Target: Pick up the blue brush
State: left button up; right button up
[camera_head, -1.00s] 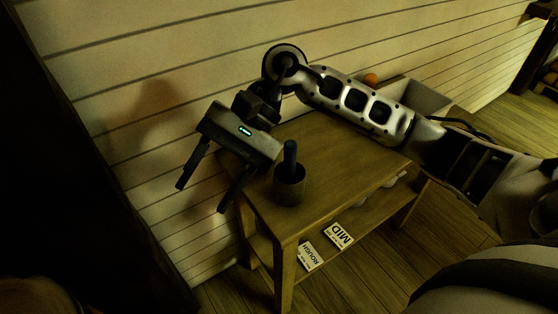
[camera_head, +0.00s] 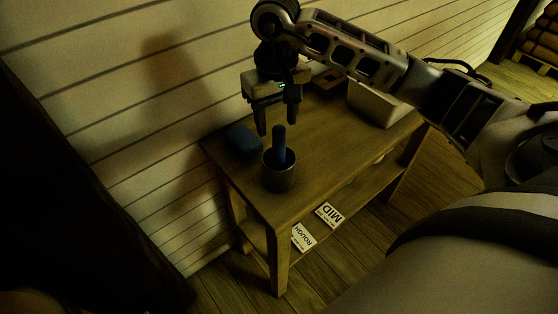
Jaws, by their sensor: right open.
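A blue handle (camera_head: 279,147), which looks like the brush, stands upright in a round dark cup (camera_head: 279,176) on the wooden table (camera_head: 330,150). Its lower part is hidden inside the cup. A flat dark-blue block (camera_head: 243,139) lies at the table's back left corner; I cannot tell what it is. My right gripper (camera_head: 277,126) is open and empty, with its fingers pointing down. In the picture its fingertips are at about the handle's top, one to each side; the gap in depth is unclear. My left gripper is not in view.
A pale bin (camera_head: 378,103) stands at the table's right end. Cards marked MID (camera_head: 329,214) and ROUGH (camera_head: 303,237) are on the lower shelf. The plank wall (camera_head: 130,110) borders the table's back. The tabletop's middle is clear.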

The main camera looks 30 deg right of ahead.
aim_at(279, 141)
jog(key=f, duration=0.2)
jog(key=s+f+p, duration=0.1)
jog(key=f, duration=0.1)
jog(key=shift+f, duration=0.8)
grip_shut()
